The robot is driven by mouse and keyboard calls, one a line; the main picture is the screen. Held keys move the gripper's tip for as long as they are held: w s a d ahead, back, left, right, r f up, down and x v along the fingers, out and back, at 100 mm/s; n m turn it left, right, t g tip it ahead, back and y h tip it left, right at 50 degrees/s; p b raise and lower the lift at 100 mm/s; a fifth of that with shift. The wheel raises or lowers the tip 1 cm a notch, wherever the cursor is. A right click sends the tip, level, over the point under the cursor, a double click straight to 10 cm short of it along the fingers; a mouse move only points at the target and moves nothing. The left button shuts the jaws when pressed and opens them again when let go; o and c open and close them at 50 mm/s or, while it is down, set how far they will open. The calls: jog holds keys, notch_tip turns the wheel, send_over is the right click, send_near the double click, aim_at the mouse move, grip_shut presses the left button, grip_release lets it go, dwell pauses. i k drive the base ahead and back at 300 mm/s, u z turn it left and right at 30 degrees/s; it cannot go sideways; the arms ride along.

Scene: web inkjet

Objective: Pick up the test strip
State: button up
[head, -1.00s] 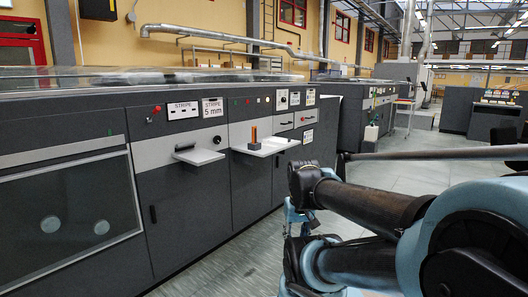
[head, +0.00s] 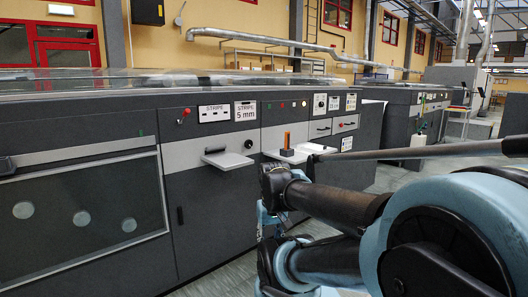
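I cannot pick out a test strip for certain. Two small light shelves stick out from the front of the long dark grey machine. The left shelf (head: 229,160) has a small dark item (head: 213,151) at its left edge, too small to identify. The right shelf (head: 312,149) bears an upright orange-brown piece (head: 287,140) on a dark block (head: 287,153). My arm's black and blue links fill the lower right, in front of the machine and to the right of the left shelf. My gripper's fingers do not show.
The long machine (head: 215,220) runs across the left and middle, with "STRIPE" and "STRIPE 5 mm" labels (head: 245,111) above the left shelf. A dark-windowed panel (head: 80,215) is at left. Another machine (head: 398,110) stands behind at right. Some grey floor (head: 400,178) is clear at right.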

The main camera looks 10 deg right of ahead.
aim_at(298, 150)
jog(key=u, duration=0.05)
jog(key=i, duration=1.15)
jog(key=z, duration=0.65)
jog(key=i, duration=0.45)
jog(key=z, duration=0.25)
